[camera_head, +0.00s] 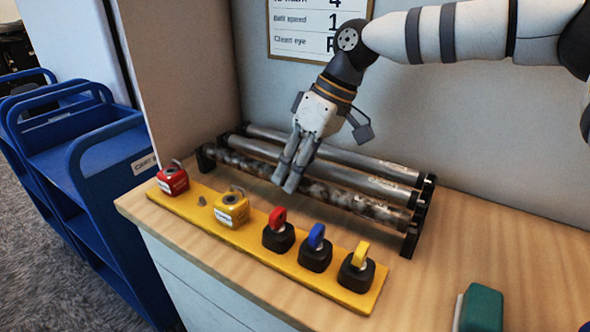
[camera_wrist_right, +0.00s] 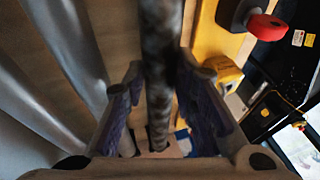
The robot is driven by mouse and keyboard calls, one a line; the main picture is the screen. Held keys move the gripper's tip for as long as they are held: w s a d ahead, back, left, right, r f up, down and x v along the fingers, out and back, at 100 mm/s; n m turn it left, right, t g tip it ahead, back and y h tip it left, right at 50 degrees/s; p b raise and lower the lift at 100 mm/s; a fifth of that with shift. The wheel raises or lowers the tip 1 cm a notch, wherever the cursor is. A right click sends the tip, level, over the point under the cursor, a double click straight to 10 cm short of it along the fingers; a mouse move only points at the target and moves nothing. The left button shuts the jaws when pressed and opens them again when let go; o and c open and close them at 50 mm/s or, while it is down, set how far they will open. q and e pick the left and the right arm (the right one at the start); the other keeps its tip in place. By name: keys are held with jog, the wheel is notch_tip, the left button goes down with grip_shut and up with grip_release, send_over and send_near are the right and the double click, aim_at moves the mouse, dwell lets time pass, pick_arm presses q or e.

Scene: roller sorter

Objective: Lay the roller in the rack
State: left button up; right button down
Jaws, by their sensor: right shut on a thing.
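The rack has black end brackets, the right one (camera_head: 412,238) and the left one (camera_head: 205,160). Two smooth grey rollers, the middle one (camera_head: 350,182) and the back one (camera_head: 345,157), span it. A mottled dark roller (camera_head: 345,202) lies along the front, its ends at the brackets; I cannot tell whether it is fully seated. My right gripper (camera_head: 284,182) comes down from above and is shut on this roller near its middle. In the right wrist view the mottled roller (camera_wrist_right: 160,75) runs between the fingers (camera_wrist_right: 160,110). My left gripper is not in view.
A yellow board (camera_head: 245,245) in front of the rack bears red and yellow padlocks and red, blue and yellow knobs. A green block (camera_head: 482,308) is at the front right. A wall rises behind. Blue carts (camera_head: 110,165) stand left of the counter.

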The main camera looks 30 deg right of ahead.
jog(key=shift+f, duration=0.1)
dwell(0.3)
jog(key=c, duration=1.2)
grip_release()
jog(key=shift+c, duration=0.2)
jog(key=v, duration=1.2)
